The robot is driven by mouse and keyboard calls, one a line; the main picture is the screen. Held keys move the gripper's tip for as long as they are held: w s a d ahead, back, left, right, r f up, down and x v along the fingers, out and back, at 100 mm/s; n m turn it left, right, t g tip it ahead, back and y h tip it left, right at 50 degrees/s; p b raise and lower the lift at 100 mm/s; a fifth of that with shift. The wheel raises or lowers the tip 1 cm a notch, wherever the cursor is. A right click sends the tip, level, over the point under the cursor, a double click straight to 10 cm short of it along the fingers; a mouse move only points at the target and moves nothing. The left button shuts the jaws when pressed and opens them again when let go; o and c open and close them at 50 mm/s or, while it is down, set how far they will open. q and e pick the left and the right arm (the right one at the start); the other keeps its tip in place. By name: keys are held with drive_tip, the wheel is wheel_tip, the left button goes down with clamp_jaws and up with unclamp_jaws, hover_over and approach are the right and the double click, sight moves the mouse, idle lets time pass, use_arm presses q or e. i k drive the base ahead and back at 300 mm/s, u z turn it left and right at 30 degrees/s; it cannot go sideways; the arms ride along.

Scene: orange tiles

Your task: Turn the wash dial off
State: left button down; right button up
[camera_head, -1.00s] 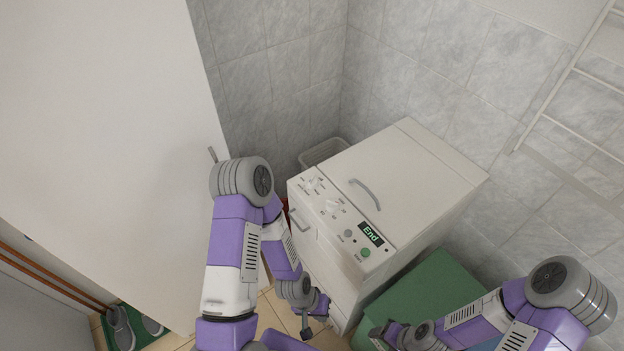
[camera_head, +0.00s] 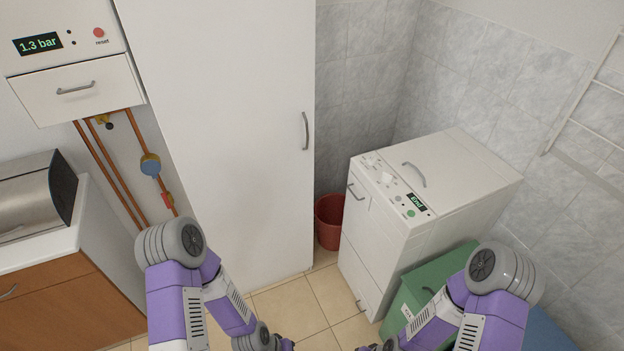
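The white washing machine (camera_head: 447,186) stands in the tiled corner at the right. Its sloping front panel has two pale dials, one near the left end (camera_head: 371,162) and one further right (camera_head: 388,179); their labels and settings are too small to read. The display (camera_head: 417,202) reads "End", with a green button (camera_head: 411,213) below it. My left gripper (camera_head: 285,346) is at the bottom edge, low and well left of the machine, mostly cut off. My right gripper (camera_head: 372,347) is at the bottom edge below the machine, mostly cut off. Both are apart from the dials.
A green box (camera_head: 408,297) stands against the machine's near right side, close to my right arm. A red bucket (camera_head: 329,222) sits left of the machine. A tall white cabinet (camera_head: 225,120) and a boiler (camera_head: 72,60) are at the left. The tiled floor before the machine is open.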

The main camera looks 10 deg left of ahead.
sight(372, 160)
drive_tip(key=u, duration=1.1)
drive_tip(key=i, duration=0.65)
drive_tip(key=z, duration=0.5)
